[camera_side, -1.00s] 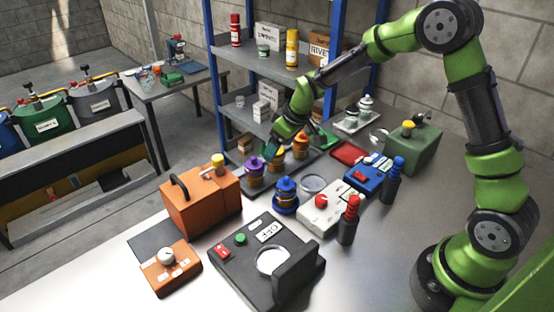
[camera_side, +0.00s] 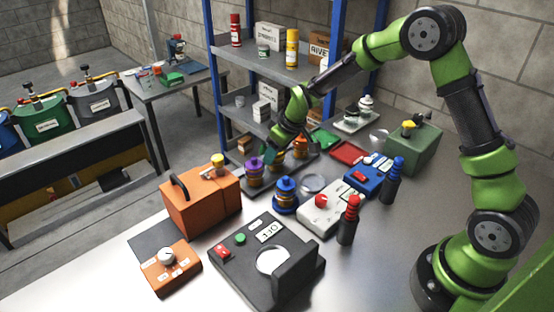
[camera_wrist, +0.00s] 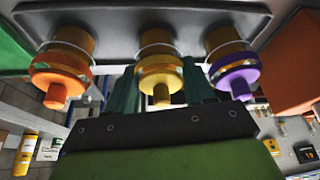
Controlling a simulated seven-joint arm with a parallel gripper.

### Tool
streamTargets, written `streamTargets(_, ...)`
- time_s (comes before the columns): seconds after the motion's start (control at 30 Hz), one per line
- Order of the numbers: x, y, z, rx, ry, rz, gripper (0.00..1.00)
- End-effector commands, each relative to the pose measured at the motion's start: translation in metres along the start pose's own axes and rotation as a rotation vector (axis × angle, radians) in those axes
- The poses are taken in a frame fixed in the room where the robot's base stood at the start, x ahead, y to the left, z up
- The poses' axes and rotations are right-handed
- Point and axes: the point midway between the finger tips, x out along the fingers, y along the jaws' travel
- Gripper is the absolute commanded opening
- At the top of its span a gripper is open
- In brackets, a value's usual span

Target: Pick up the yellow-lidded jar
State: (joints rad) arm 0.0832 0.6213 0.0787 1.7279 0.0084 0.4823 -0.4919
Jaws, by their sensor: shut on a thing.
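The yellow-lidded jar (camera_wrist: 160,75) stands in the middle of a row of three on a dark tray (camera_wrist: 110,15). My gripper (camera_wrist: 161,84) is shut on it, with one teal finger on each side. In the side view my gripper (camera_side: 270,153) mostly hides this jar. The orange-lidded jar (camera_wrist: 62,72) is beside it on the left in the wrist view, and the purple-lidded jar (camera_wrist: 232,70) on the right. In the side view the purple-lidded jar (camera_side: 254,172) is nearer and the orange-lidded one (camera_side: 300,146) farther. No lift off the tray is visible.
A blue-lidded jar (camera_side: 286,196) stands in front of the row. An orange case (camera_side: 200,205) with a handle is to the left. A shelf rack (camera_side: 262,72) stands behind. A white box (camera_side: 325,208) and blue box (camera_side: 369,177) are to the right.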

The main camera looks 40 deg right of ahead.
Motion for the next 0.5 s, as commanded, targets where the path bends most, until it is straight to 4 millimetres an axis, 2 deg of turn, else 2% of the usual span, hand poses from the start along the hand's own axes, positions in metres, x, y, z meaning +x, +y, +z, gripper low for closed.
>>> streamTargets(0.13, -0.002, 0.000, -0.002, -0.001, 0.002, 0.001, 0.17)
streamTargets(0.23, -0.011, 0.000, -0.006, -0.001, 0.005, 0.002, 0.17)
streamTargets(0.5, -0.060, 0.000, -0.026, -0.002, 0.007, 0.002, 0.17)
